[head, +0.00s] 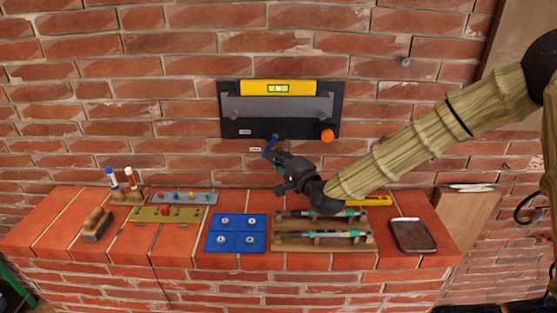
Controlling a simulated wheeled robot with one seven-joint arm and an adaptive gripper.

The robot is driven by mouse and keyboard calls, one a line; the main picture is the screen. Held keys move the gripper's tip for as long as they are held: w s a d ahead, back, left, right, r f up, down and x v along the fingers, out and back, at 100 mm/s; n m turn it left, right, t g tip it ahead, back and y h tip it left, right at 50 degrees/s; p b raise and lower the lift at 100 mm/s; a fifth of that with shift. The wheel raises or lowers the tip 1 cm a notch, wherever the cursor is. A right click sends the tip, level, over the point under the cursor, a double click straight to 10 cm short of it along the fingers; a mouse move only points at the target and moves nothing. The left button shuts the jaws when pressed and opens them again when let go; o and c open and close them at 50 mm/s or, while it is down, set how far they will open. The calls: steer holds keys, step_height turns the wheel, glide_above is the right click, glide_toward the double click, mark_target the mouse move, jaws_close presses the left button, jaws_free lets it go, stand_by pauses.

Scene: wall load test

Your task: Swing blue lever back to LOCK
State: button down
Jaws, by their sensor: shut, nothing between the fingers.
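The blue lever (269,145) hangs from the lower part of a dark panel (229,107) on the brick wall, slanting down and slightly left from its pivot. Small white labels (245,132) sit at the panel's lower left and just below it; their lettering is too small to read. An orange knob (327,135) is at the panel's lower right. My gripper (273,160) is shut and empty, its fingertips close to the lever's lower end. I cannot tell whether they touch it.
A yellow level (300,88) tops the panel.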

steer(key=shift+a+f+m+t+y+b, duration=0.25)
steer(key=shift+m+b, duration=0.4)
steer(key=shift+b, duration=0.75)
steer(key=shift+a+r+m+t+y+b, duration=0.15)
steer(key=shift+m+t+b, duration=0.45)
steer(key=shift+b, duration=0.75)
steer(key=shift+a+m+t+y+b, duration=0.1)
steer(key=shift+a+m+t+b, duration=0.2)
steer(key=shift+m+b, duration=0.8)
steer(key=shift+a+r+m+t+h+b, duration=0.1)
steer(key=shift+a+m+t+h+b, duration=0.15)
steer(key=shift+m+t+b, duration=0.9)
steer(key=shift+a+r+m+g+h+b, duration=0.15)
steer(key=shift+m+b, duration=0.35)
steer(key=shift+b, duration=1.5)
steer(key=shift+a+r+m+t+h+b, duration=0.1)
steer(key=shift+a+m+t+h+b, duration=0.15)
steer(key=shift+m+t+b, duration=0.9)
steer(key=shift+n+g+b, duration=0.35)
steer(key=shift+g+b, duration=0.1)
steer(key=shift+g, duration=0.15)
steer(key=s+d+f+b, duration=0.3)
steer(key=s+d+f, duration=0.2)
steer(key=s+d, duration=0.3)
steer(key=shift+s, duration=0.6)
